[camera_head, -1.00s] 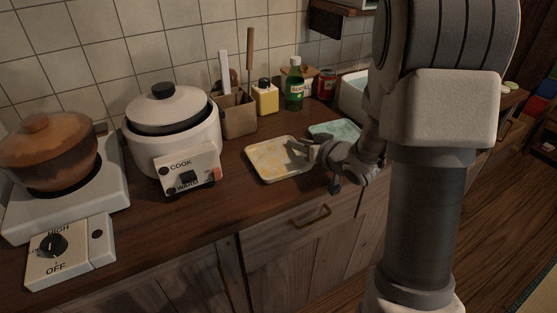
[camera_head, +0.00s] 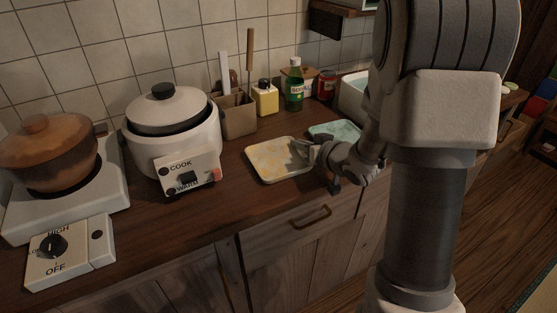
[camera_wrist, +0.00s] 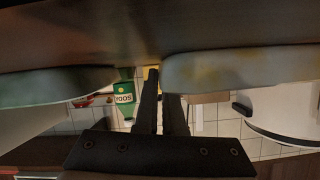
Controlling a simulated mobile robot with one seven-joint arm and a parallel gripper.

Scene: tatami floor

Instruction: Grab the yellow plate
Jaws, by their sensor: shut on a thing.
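One fingertip is partly hidden behind the plate. The plate appears to be at counter level; I cannot tell whether it is lifted at all.
A green plate (camera_head: 336,130) lies just right of the yellow one, close to my gripper. The white rice cooker (camera_head: 172,132) stands at left, with a brown pot (camera_head: 50,152) beyond it. A utensil holder (camera_head: 238,116), yellow bottle (camera_head: 265,100) and green bottle (camera_head: 294,88) stand behind.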

